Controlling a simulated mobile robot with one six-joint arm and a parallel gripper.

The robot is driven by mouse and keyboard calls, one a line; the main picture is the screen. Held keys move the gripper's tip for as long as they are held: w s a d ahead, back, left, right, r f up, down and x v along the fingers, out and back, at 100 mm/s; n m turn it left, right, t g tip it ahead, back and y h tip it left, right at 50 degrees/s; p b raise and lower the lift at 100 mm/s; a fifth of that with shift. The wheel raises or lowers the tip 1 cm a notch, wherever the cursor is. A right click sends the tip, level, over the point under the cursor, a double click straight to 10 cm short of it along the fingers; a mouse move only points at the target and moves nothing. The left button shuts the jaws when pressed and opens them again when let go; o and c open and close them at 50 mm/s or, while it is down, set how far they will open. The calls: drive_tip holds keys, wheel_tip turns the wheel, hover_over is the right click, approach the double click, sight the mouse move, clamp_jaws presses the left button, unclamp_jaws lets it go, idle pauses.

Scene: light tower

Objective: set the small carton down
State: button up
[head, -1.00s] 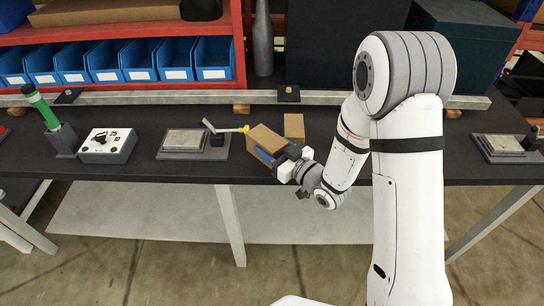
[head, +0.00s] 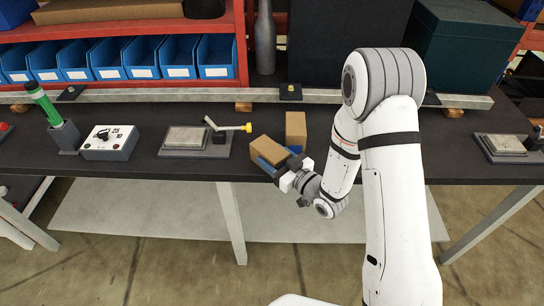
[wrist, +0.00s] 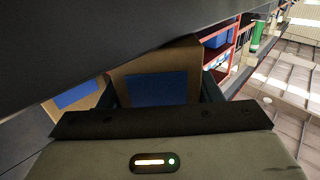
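A small brown carton (head: 268,150) with a blue patch is in my gripper (head: 282,163), at the bench's front edge. My gripper is shut on it; in the wrist view the carton (wrist: 155,72) sits between the two fingers (wrist: 163,95). I cannot tell whether its underside touches the bench top. A second brown carton (head: 295,127) with a blue patch stands on the bench just behind and right of it. This second carton also shows at the left in the wrist view (wrist: 83,98).
The dark bench top (head: 335,165) has free room right of the cartons, partly behind my arm. Further left are a dial box (head: 110,142) and a green light tower (head: 45,105). A rail (head: 160,96) runs behind.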

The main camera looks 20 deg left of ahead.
drive_tip(key=o, duration=0.4)
drive_tip(key=shift+c, duration=0.2)
drive_tip(key=shift+r, duration=0.15)
drive_tip(key=v, duration=1.2)
drive_tip(key=shift+p, duration=0.4)
